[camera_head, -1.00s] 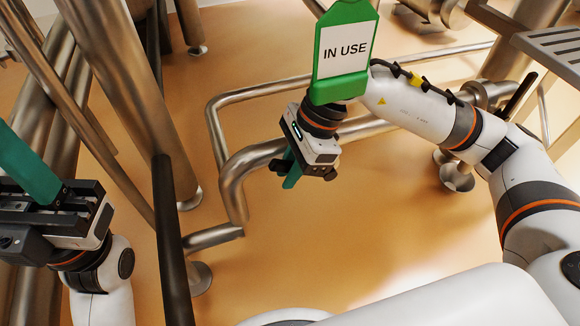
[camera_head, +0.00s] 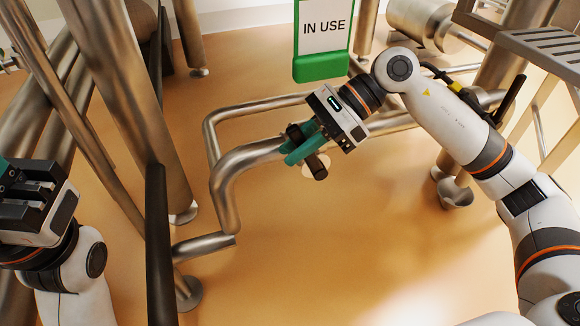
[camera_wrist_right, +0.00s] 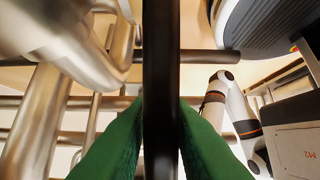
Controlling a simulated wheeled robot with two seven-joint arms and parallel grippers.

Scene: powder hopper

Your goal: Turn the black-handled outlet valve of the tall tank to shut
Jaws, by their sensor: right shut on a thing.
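My right gripper (camera_head: 298,148) is in the middle of the head view, over the bent steel pipes. Its green fingers are shut on a black bar, which I take to be the valve handle (camera_head: 318,168); its dark end sticks out beside the fingers. In the right wrist view the black handle (camera_wrist_right: 161,60) runs straight between both green fingers (camera_wrist_right: 161,130). The valve body and its joint with the handle are hidden. I cannot pick out the tall tank for sure. My left gripper (camera_head: 12,178) is at the left edge, its fingers partly cut off.
An IN USE sign (camera_head: 323,40) in a green frame hangs just behind my right gripper. Bent steel pipes (camera_head: 228,190) run below and left of it. A long dark bar (camera_head: 158,240) and thick steel legs (camera_head: 140,110) stand at left. Open floor (camera_head: 300,250) lies in front.

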